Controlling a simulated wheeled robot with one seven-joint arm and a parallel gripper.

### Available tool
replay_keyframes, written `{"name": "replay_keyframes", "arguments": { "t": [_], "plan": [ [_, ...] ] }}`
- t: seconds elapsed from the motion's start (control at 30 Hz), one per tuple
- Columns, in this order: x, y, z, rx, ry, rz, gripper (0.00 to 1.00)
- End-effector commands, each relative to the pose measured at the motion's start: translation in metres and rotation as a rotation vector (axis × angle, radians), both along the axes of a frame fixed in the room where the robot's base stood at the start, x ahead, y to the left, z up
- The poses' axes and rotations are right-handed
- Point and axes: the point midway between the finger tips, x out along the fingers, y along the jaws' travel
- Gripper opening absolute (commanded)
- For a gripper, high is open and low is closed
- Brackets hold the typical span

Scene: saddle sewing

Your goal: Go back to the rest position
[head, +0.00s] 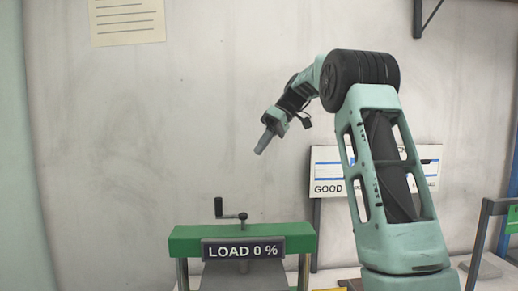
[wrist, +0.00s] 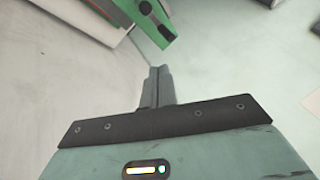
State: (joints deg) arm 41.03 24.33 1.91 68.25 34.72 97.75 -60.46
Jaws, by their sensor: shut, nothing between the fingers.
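My gripper (head: 262,146) is up in the air in the head view, left of the raised arm and above the green press. Its fingers point down and to the left. In the wrist view the two fingers (wrist: 158,85) lie together with nothing between them. The gripper touches nothing that I can see.
A green press (head: 187,242) with a crank handle and a "LOAD 0 %" sign (head: 243,248) stands below the gripper. A white board reading "GOOD" (head: 328,188) is behind my arm. A dark frame (head: 480,240) stands at the right.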

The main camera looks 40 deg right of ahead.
Motion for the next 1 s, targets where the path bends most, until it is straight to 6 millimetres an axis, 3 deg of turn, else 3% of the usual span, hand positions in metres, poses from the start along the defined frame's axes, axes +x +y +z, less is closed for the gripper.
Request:
{"name": "replay_keyframes", "arguments": {
  "t": [0.33,0.47,0.57,0.73,0.87,1.0],
  "plan": [
    [-0.001,-0.003,0.003,-0.001,0.000,-0.001,0.00],
    [0.007,0.028,-0.009,-0.003,0.033,0.009,0.00],
    [0.015,0.080,-0.030,-0.016,0.091,0.021,0.00],
    [0.006,0.194,-0.080,-0.087,0.202,0.046,0.00],
    [-0.026,0.274,-0.120,-0.171,0.262,0.075,0.00],
    [-0.082,0.345,-0.166,-0.284,0.293,0.118,0.00]
  ]
}}
